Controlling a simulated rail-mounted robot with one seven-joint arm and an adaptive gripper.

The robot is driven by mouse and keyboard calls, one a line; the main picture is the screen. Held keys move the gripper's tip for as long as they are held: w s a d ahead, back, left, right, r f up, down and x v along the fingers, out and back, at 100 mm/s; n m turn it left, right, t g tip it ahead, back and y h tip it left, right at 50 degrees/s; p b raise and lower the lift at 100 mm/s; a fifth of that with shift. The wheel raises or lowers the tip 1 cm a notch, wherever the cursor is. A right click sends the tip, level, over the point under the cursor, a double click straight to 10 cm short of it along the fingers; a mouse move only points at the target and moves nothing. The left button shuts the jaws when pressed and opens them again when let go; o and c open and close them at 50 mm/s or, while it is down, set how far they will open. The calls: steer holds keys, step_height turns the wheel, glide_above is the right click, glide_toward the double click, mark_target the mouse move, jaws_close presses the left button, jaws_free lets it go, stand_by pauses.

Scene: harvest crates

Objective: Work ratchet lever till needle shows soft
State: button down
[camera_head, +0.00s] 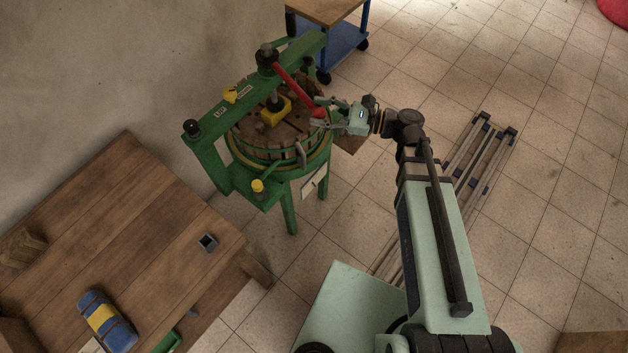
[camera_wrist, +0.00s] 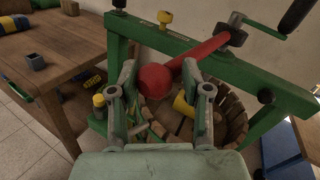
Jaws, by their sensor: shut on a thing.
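The red ratchet lever (camera_head: 293,87) runs from the dark hub on the green press frame (camera_head: 208,160) out to my gripper (camera_head: 322,114). My gripper is shut on the lever's round red end; in the wrist view the red knob (camera_wrist: 154,79) sits between the two fingers. The lever's shaft goes up and right there to the hub at the crossbeam. Below the lever is the slatted wooden basket (camera_head: 262,153) with a yellow block (camera_head: 275,111) on its round wooden lid. A needle or its reading cannot be made out in either view.
A wooden table (camera_head: 120,210) at left holds a blue-and-yellow roll (camera_head: 107,320) and a small dark square cup (camera_head: 208,242). A blue-framed cart (camera_head: 342,42) stands behind the press. Rails (camera_head: 485,165) lie on the tiled floor at right. Open floor lies right of the press.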

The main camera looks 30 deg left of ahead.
steer(key=shift+s+a+r, duration=0.1)
steer(key=shift+s, duration=0.1)
steer(key=c, duration=1.9)
jaws_free()
steer(key=shift+s+a, duration=0.6)
steer(key=shift+s, duration=0.35)
steer(key=shift+s+a, duration=0.6)
steer(key=shift+s, duration=0.35)
steer(key=shift+o, duration=0.2)
steer(key=w+d, duration=0.1)
steer(key=w, duration=0.1)
steer(key=w+d, duration=0.1)
steer(key=w, duration=0.1)
steer(key=w+d, duration=0.1)
steer(key=w, duration=0.2)
steer(key=shift+d+r, duration=0.1)
steer(key=shift+d, duration=0.05)
jaws_close()
steer(key=shift+w+d, duration=0.15)
steer(key=shift+d, duration=0.05)
